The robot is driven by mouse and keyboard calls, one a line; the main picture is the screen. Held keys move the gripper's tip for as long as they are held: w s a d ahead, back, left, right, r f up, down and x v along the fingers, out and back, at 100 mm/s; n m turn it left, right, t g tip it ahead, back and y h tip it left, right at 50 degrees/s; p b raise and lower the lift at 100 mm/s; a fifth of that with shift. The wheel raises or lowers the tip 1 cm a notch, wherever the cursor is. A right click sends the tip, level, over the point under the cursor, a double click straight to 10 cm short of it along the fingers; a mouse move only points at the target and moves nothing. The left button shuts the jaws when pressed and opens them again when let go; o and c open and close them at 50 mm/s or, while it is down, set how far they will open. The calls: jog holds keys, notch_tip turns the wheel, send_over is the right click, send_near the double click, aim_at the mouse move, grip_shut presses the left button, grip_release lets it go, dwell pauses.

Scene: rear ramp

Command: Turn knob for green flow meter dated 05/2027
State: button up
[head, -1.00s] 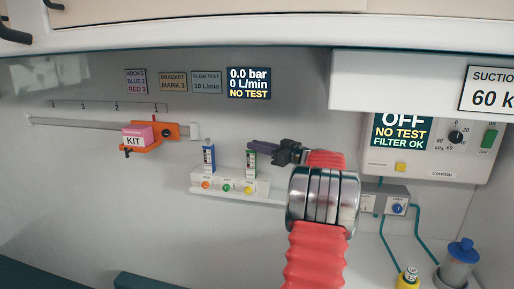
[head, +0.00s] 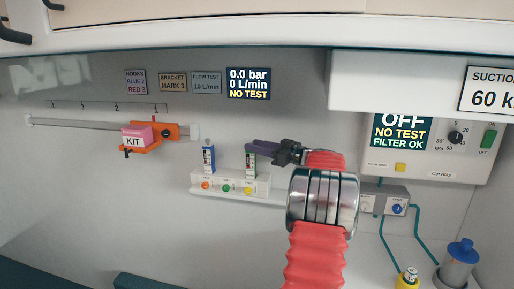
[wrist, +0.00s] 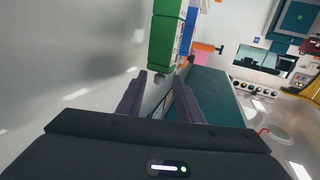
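The green flow meter (head: 250,159) stands upright on a white wall shelf (head: 235,196), right of the blue flow meter (head: 208,157). I cannot read a date on either. My gripper (head: 250,146) is at the top of the green meter in the head view, partly covering it. In the wrist view, my gripper (wrist: 162,74) is open, its two dark fingers apart. The green meter (wrist: 166,40) lies just beyond the fingertips, with the blue meter (wrist: 188,32) beside it. A small grey part shows between the fingertips; I cannot tell whether they touch it.
A display (head: 249,83) above reads 0.0 bar, 0 L/min, NO TEST. An orange bracket with a pink KIT box (head: 138,133) is on the rail at left. A suction unit (head: 440,150) is at right.

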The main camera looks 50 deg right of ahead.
jog(key=shift+s, duration=0.1)
jog(key=s, duration=1.3)
jog(key=shift+s+d, duration=0.25)
jog(key=shift+s, duration=0.05)
